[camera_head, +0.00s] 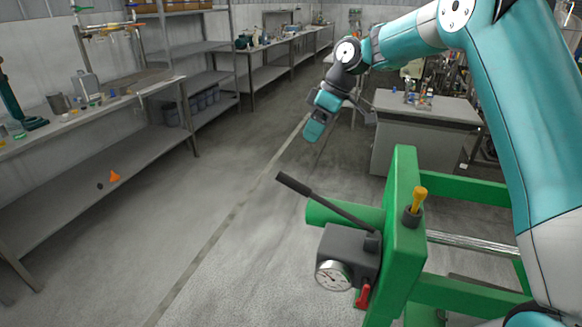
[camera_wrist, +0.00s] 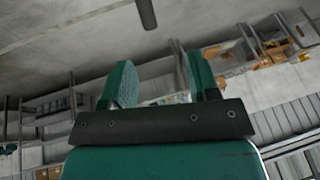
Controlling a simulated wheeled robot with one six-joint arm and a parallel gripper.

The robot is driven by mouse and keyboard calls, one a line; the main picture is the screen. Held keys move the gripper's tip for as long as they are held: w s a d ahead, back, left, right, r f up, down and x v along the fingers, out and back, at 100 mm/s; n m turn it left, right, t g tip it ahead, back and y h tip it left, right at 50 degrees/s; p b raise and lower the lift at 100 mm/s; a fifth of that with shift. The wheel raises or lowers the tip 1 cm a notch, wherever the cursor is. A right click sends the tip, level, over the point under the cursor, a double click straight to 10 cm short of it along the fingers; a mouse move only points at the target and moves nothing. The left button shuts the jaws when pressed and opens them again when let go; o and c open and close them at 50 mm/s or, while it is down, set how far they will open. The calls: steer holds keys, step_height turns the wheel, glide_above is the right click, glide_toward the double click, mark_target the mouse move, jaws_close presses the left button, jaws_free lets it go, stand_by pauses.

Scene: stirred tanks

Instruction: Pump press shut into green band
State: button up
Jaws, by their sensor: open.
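The green press (camera_head: 405,235) stands in the right foreground. Its grey pump block (camera_head: 350,243) carries a long black lever (camera_head: 325,203), which slants up to the left. A round white gauge (camera_head: 333,275) is on the front; its needle and any green band are too small to read. A red valve handle (camera_head: 362,296) sits beside the gauge. My gripper (camera_head: 316,125) is open and empty, above and beyond the lever's free end, apart from it. In the wrist view my two green fingers (camera_wrist: 160,84) are spread, and a dark rod (camera_wrist: 147,14) shows at the top edge.
A yellow-handled part (camera_head: 418,198) stands up on the press. A long bench (camera_head: 100,112) with small items runs along the left, and a grey cabinet (camera_head: 415,140) stands behind the press. An orange object (camera_head: 114,176) lies on the bench's lower shelf. The middle floor is clear.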

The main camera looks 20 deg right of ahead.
mark_target(290, 183)
steer(key=p+x, duration=0.1)
steer(key=x, duration=0.4)
steer(key=w+d+p+x, duration=0.1)
steer(key=p+x, duration=0.1)
steer(key=x, duration=0.4)
steer(key=w+p+x, duration=0.1)
steer(key=x, duration=0.5)
steer(key=shift+d+f, duration=0.35)
steer(key=shift+f, duration=0.15)
